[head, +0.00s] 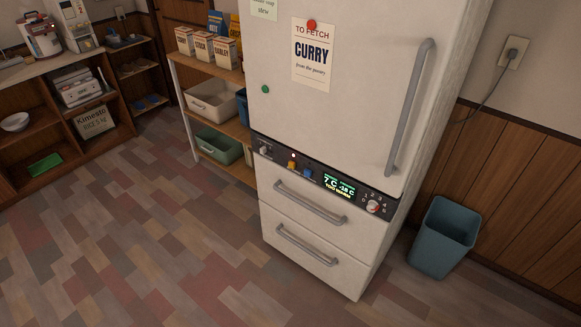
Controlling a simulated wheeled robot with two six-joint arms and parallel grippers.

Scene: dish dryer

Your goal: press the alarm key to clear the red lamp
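A dark control panel (322,181) runs across the front of a white fridge (335,115), between its upper door and its drawers. A small red lamp (293,155) appears lit on the panel's left part. A yellow key (292,164) sits just below it, and a blue key (308,173) is to its right. Any labels on the keys are too small to read, so I cannot tell which is the alarm key. A lit display (339,187) shows green and yellow text, with what looks like 7 C and -18 C. Neither gripper is in view.
A round dial (374,206) is at the panel's right end and a small knob (265,150) at its left. A blue bin (443,238) stands right of the fridge. Shelves (215,75) with boxes and tubs stand left. The floor in front is clear.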

